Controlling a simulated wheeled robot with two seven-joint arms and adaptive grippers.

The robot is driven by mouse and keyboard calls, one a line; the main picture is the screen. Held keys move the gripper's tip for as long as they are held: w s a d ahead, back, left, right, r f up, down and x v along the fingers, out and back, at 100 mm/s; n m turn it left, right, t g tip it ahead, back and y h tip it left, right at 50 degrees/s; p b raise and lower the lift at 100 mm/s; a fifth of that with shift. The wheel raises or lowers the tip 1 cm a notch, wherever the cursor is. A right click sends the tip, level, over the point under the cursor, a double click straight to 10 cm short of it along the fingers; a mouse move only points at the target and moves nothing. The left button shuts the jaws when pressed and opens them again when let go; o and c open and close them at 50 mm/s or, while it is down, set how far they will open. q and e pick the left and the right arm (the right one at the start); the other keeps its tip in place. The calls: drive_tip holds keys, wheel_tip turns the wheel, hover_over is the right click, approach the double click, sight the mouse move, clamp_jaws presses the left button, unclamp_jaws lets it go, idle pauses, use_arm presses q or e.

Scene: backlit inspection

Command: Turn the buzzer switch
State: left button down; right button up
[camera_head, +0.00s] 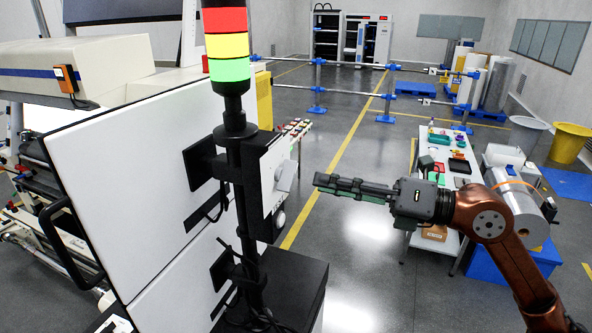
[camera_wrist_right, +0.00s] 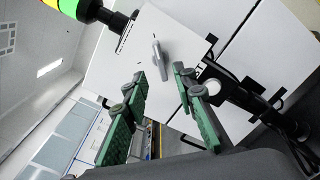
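The switch box (camera_head: 272,192), a white-faced panel with dark sides, is mounted on the black pole of the signal tower. A grey lever-like switch (camera_wrist_right: 160,60) stands out from its face in the right wrist view; in the head view it shows edge-on (camera_head: 287,176). A round pale knob (camera_head: 280,219) sits lower on the same face. My right gripper (camera_head: 318,181) is to the right of the box, apart from it and pointing at its face. In the right wrist view its green fingers (camera_wrist_right: 158,82) are spread with nothing between them, and the switch shows beyond the gap. My left gripper is out of view.
The signal tower (camera_head: 228,45) has red, yellow and green lights above the box. Large white cabinet doors (camera_head: 140,160) stand left behind it. A white table (camera_head: 424,150) with small items is at the right. The floor between is clear.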

sight(294, 177)
drive_tip(key=p+x, duration=0.2)
drive_tip(key=x, duration=0.4)
drive_tip(key=shift+a+r+p, duration=0.15)
drive_tip(key=shift+p, duration=0.25)
drive_tip(key=shift+w+a, duration=0.3)
drive_tip(key=shift+a, duration=0.05)
clamp_jaws()
drive_tip(key=shift+f, duration=0.2)
